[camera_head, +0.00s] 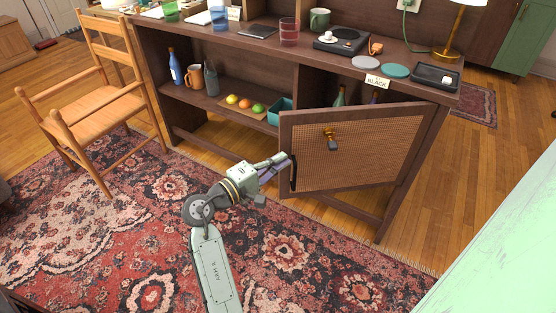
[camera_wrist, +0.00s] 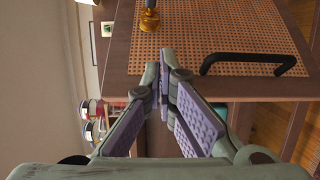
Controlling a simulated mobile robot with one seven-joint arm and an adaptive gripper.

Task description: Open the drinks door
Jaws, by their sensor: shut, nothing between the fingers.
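The drinks door (camera_head: 365,165) is a dark wood frame with a woven cane panel, at the right end of the cabinet. It stands partly open, its left edge swung out from the cabinet, with bottles (camera_head: 339,97) showing behind its top. A black bar handle (camera_head: 293,172) runs along its left side; it also shows in the wrist view (camera_wrist: 248,60). My gripper (camera_head: 284,160) is shut and empty at the door's left edge, near the handle but not around it. In the wrist view my fingertips (camera_wrist: 162,78) overlap the door frame; whether they touch it is unclear.
A brass fitting (camera_head: 329,134) with a dark tag is on the door's panel. The open shelf holds fruit on a board (camera_head: 243,107), a teal box (camera_head: 281,111) and bottles. A wooden chair (camera_head: 90,90) stands at left. The patterned rug (camera_head: 150,250) in front is clear.

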